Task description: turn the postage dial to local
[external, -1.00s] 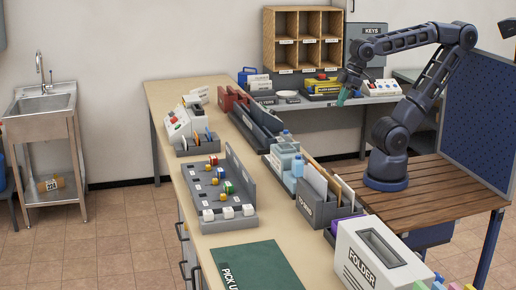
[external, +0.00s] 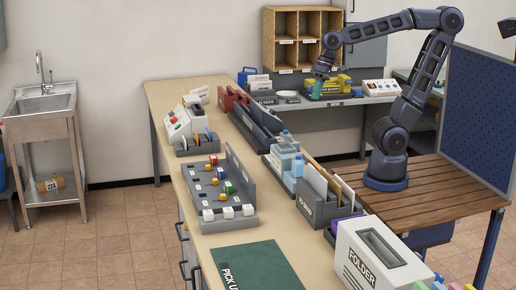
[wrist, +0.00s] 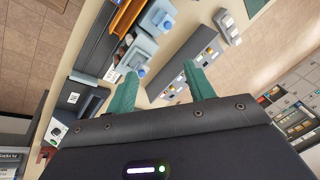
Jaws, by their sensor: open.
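I cannot tell for certain which part is the postage dial, and no "local" mark is readable. A white control box with coloured knobs (external: 176,127) stands on the long counter, left of centre. A second white panel with coloured buttons (external: 374,87) sits on the back shelf at right. A grey board with coloured knobs (external: 215,184) lies on the counter's near part. My gripper (external: 317,88) is over the back shelf, apart from all of these. In the wrist view its green fingers (wrist: 162,85) are spread and empty.
Grey trays (external: 265,130) with folders and bottles line the counter's right side. A wooden pigeonhole rack (external: 267,40) stands at the back. A yellow item (external: 346,84) lies beside my gripper. The counter's far left end is fairly clear.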

